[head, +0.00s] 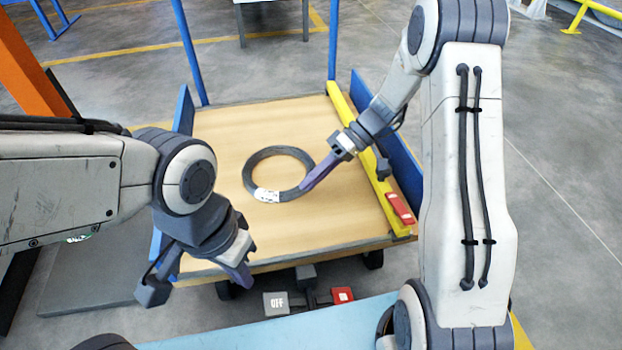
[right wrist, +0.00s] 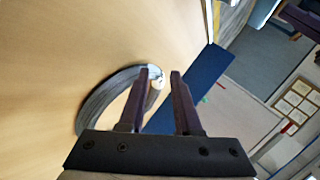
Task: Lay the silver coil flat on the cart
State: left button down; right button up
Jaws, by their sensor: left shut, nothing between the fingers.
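The silver coil (head: 280,151), a dark grey ring with a white label at its near left, lies flat on the wooden bed of the cart (head: 225,130). My right gripper (head: 303,188) reaches down to the coil's right side, fingertips at its edge. In the right wrist view its two purple fingers (right wrist: 160,75) stand apart, and the coil (right wrist: 100,105) shows partly behind the left finger. Whether the tips touch the coil is unclear. My left gripper (head: 247,281) is shut and empty, near the cart's front edge, away from the coil.
Blue side panels (head: 183,110) and a yellow rail (head: 358,140) with a red block (head: 400,208) border the bed. A grey block marked OFF (head: 276,303) and a red one (head: 342,295) are below the front edge. The bed around the coil is clear.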

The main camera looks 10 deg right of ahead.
jog(key=p+v, duration=0.6)
jog(key=v, duration=0.3)
jog(key=shift+d+r, duration=0.25)
jog(key=shift+d, duration=0.05)
dwell(0.5)
jog(key=s+a+r+g+h+p, duration=0.1)
jog(key=s+a+r+h+p, duration=0.2)
jog(key=s+a+r+p, duration=0.4)
jog(key=s+a+r+h+p, duration=0.3)
jog(key=a+r, duration=0.2)
jog(key=r, duration=0.4)
jog(key=s+a+r+t+h+p, duration=0.2)
jog(key=s+r+t+h+p, duration=0.15)
jog(key=s+r+p, duration=0.85)
notch_tip(320, 180, up, 38)
jog(key=s+p, duration=0.2)
jog(key=p, duration=3.3)
jog(key=shift+s, duration=0.4)
